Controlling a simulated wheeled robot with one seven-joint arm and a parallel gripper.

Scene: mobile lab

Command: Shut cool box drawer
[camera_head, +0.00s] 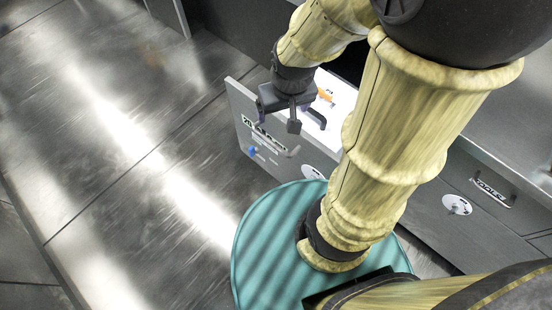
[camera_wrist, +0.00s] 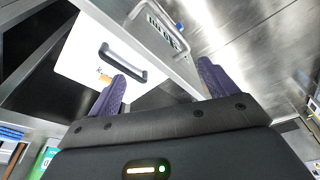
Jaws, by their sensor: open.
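The cool box drawer (camera_head: 241,112) is pulled out from the grey cabinet. Its grey front panel carries a label and a pale handle bar (camera_head: 291,153). Inside is a white surface with a black handle (camera_head: 317,116) and an orange mark, which also show in the wrist view (camera_wrist: 85,62). My gripper (camera_head: 278,119) is open and empty over the front panel. In the wrist view, the panel's top edge runs diagonally between my purple fingers (camera_wrist: 163,72). The left finger appears over the white inside, the right one on the outer side. Contact cannot be told.
Another cabinet front (camera_head: 445,215) with a round white sticker and a label stands to the right of the drawer. The shiny metal floor (camera_head: 110,140) to the left is clear. A green item (camera_wrist: 44,160) shows at the wrist view's lower left.

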